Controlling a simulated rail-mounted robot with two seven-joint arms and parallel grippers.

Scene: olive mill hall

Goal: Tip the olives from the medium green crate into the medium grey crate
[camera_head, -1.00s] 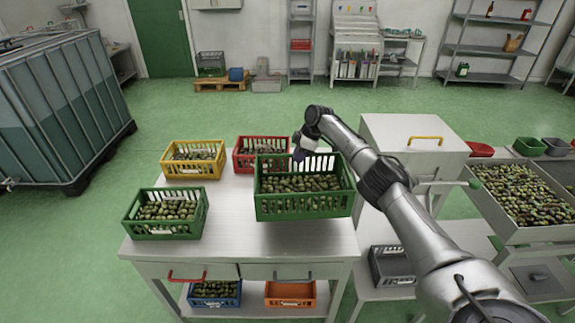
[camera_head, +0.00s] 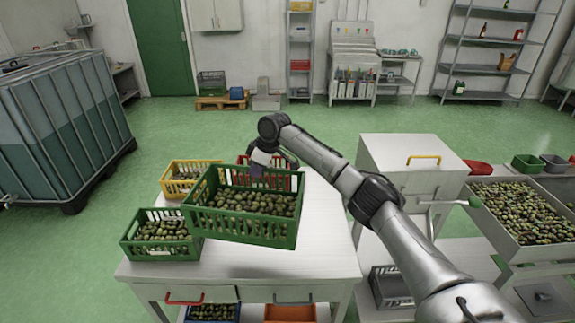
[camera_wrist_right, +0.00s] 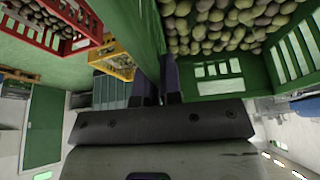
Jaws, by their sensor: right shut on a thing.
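The larger green crate (camera_head: 245,230), filled with olives, is held in the air above the table by my right gripper (camera_head: 258,168). The gripper is shut on its far wall, and the crate looks slightly tilted. In the right wrist view the fingers (camera_wrist_right: 160,85) grip the green wall (camera_wrist_right: 145,30), with olives inside to the right. A smaller green crate (camera_head: 160,249) with olives stands on the table at left, partly overlapped by the held crate. A grey crate (camera_head: 391,290) sits on a low shelf at right and looks empty. My left gripper is not in view.
A yellow crate (camera_head: 176,187) and a mostly hidden red crate (camera_head: 284,180) stand behind the held crate. The white table (camera_head: 318,245) is clear at right. A tray of olives (camera_head: 520,213) and a white cabinet (camera_head: 410,155) stand farther right.

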